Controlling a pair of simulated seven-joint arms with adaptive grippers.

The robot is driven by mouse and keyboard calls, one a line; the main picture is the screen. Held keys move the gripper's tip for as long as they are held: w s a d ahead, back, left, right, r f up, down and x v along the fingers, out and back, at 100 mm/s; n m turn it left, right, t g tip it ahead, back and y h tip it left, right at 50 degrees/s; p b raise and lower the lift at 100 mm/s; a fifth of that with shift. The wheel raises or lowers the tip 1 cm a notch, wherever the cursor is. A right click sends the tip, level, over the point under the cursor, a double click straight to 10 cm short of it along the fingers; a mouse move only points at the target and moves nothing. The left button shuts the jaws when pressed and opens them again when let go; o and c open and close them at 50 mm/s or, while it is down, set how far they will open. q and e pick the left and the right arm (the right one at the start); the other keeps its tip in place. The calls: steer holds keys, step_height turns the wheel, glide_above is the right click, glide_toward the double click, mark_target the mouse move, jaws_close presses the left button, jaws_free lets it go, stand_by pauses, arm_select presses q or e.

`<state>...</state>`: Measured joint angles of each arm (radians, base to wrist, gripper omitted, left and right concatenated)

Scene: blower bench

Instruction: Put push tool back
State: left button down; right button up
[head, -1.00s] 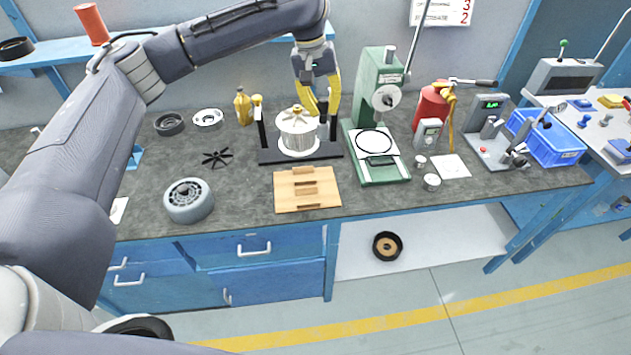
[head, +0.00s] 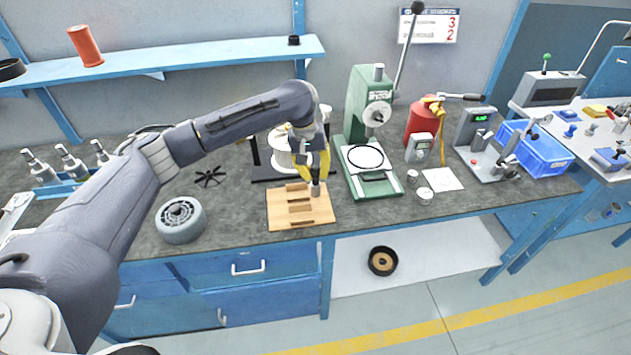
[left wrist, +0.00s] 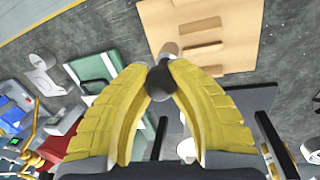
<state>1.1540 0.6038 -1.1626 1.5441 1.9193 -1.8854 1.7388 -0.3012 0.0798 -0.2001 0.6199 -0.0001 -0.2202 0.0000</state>
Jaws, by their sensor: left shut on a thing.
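My left gripper (head: 315,178) has yellow fingers and is shut on the push tool (head: 316,189), a short grey cylinder pointing down. In the left wrist view, the tool's dark round knob (left wrist: 159,83) sits between the fingertips, with its grey shank (left wrist: 168,49) beyond. The tool is over the right part of the wooden board (head: 278,218), which has several slots or blocks on it. I cannot tell whether the tool touches the board. My right gripper is not in view.
Behind the board stands a black fixture (head: 262,172) with a white part (head: 281,156), partly hidden by my arm. A green press (head: 372,185) stands close on the right. A grey wheel (head: 181,221) lies left of the board. The bench front between them is clear.

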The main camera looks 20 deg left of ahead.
mark_target(316, 182)
arm_select(q)
steer(key=shift+f, duration=1.9)
steer(key=shift+f, duration=0.15)
steer(key=c, duration=1.3)
jaws_free()
step_height(316, 182, up, 12)
steer(key=a, duration=0.2)
steer(key=shift+s, duration=0.25)
steer(key=shift+a, duration=0.1)
